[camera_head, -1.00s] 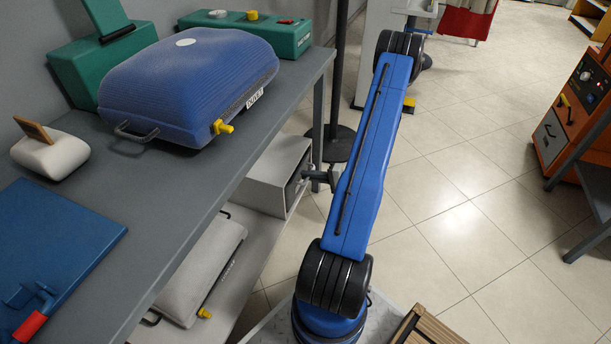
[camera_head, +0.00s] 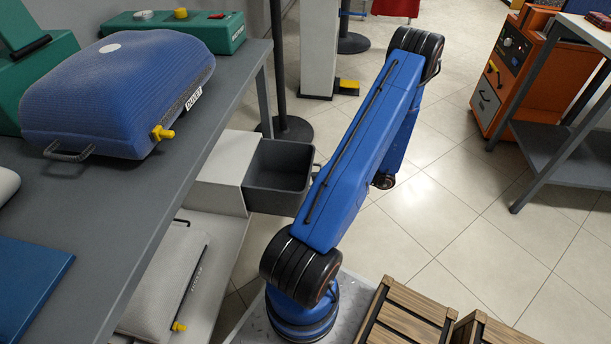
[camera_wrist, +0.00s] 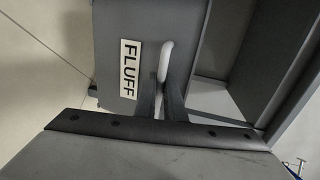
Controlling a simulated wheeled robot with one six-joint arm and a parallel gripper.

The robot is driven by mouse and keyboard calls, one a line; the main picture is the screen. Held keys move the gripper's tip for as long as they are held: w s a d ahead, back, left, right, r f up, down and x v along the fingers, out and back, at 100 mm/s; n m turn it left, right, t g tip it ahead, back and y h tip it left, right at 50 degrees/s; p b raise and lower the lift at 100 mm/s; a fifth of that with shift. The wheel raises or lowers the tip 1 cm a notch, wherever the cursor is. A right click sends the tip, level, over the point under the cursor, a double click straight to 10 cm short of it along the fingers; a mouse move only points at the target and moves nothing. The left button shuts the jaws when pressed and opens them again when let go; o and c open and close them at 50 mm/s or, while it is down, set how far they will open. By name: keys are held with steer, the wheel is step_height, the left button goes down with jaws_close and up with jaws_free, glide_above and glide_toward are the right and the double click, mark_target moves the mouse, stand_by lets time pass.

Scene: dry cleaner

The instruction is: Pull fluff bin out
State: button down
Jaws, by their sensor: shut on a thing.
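The fluff bin (camera_head: 280,168) is a dark grey open-topped drawer. In the head view it stands well out of its white housing (camera_head: 222,170) on the lower shelf, and its inside looks empty. In the wrist view the bin's front (camera_wrist: 108,65) bears a white FLUFF label (camera_wrist: 129,69). My gripper (camera_wrist: 162,88) is shut on the bin's pale handle (camera_wrist: 166,58), one dark finger on each side. In the head view my blue arm hides the gripper and most of the bin's front.
A grey table (camera_head: 118,208) with a blue padded pillow-like unit (camera_head: 118,88) stands above the shelf. A black pole base (camera_head: 290,128) is behind the bin. Wooden crates (camera_head: 405,318) stand at the lower right. The tiled floor (camera_head: 440,215) to the right is open.

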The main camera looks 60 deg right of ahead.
steer(key=shift+f+v, duration=0.25)
steer(key=shift+v, duration=0.85)
steer(key=c, duration=2.1)
jaws_free()
steer(key=v, duration=1.7)
steer(key=shift+s+d, duration=0.1)
steer(key=shift+s, duration=0.15)
